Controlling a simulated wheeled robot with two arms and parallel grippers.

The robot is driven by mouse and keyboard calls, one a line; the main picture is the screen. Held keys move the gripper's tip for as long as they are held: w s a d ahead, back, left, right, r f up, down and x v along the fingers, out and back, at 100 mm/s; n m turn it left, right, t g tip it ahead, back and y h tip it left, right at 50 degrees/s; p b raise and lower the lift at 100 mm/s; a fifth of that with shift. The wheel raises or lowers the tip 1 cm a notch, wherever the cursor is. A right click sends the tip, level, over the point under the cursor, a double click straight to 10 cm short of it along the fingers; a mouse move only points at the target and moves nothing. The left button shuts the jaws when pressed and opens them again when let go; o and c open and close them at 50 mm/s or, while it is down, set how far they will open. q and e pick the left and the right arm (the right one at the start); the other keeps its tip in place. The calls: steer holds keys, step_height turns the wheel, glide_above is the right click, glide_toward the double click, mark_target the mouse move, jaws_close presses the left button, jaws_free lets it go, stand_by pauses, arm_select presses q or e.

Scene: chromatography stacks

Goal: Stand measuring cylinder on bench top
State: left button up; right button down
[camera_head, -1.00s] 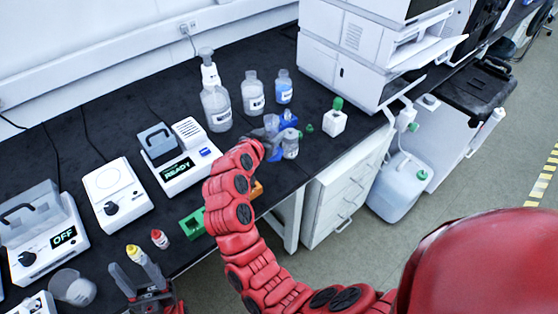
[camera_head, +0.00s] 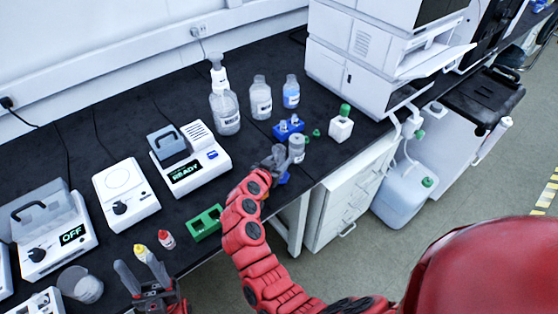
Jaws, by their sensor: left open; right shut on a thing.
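My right gripper (camera_head: 280,157) is shut on the measuring cylinder, above the front part of the black bench top (camera_head: 240,160). The arm and fingers hide most of the cylinder. A blue part (camera_head: 283,178) shows just below the fingers and looks like its foot; I cannot tell whether it touches the bench. A small clear grey vessel (camera_head: 297,148) stands right beside the fingers. My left gripper (camera_head: 146,278) is open and empty at the bottom left, its fingers pointing up.
A blue rack (camera_head: 288,128) and a white green-capped bottle (camera_head: 340,128) stand behind the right gripper. Several bottles, including a spray bottle (camera_head: 223,105), stand further back. A green rack (camera_head: 204,223) is left of my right arm; a beaker (camera_head: 80,284) is at lower left.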

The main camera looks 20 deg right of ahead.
steer(key=shift+f, duration=0.2)
steer(key=shift+c, duration=1.7)
jaws_free()
steer(key=shift+r, duration=0.1)
